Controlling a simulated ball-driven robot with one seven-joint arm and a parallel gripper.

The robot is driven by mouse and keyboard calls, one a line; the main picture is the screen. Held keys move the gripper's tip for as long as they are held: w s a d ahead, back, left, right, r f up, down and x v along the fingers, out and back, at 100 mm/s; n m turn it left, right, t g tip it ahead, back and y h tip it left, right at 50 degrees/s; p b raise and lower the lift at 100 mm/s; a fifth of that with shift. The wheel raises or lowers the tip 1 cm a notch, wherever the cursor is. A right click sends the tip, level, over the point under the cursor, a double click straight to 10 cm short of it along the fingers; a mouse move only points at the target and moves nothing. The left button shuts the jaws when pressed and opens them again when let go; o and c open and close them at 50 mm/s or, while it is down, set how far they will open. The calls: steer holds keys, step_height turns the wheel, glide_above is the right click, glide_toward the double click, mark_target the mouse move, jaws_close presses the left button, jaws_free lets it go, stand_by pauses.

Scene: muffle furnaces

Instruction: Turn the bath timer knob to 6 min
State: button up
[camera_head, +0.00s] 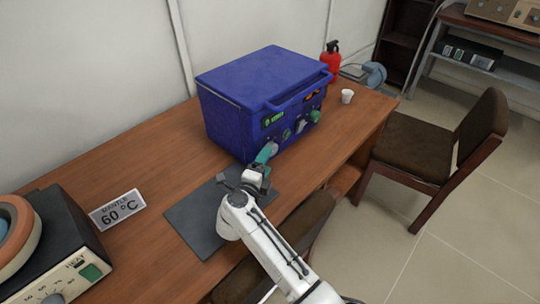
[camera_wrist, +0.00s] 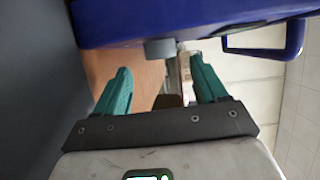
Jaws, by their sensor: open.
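The blue bath unit (camera_head: 262,95) stands on the wooden table, its control panel facing the lower right. The panel has a green display (camera_head: 273,118), an orange-lit display (camera_head: 312,94) and several knobs; their markings are too small to read, so I cannot tell the timer setting. My gripper (camera_head: 265,153) is at the left end of the panel, close to a grey knob (camera_head: 272,146). In the wrist view my gripper (camera_wrist: 160,63) has its green fingers apart, with a grey knob (camera_wrist: 160,49) of the blue unit (camera_wrist: 180,18) just ahead between them. Contact is not visible.
A dark grey mat (camera_head: 205,215) lies under my arm. A "MANTLE 60 °C" sign (camera_head: 117,209) and a heating mantle (camera_head: 60,245) are at left. A white cup (camera_head: 347,96) and red extinguisher-like bottle (camera_head: 331,62) stand beyond the unit. Chairs (camera_head: 440,150) flank the table's front edge.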

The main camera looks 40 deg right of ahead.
steer(key=shift+x, duration=2.25)
steer(key=c, duration=1.1)
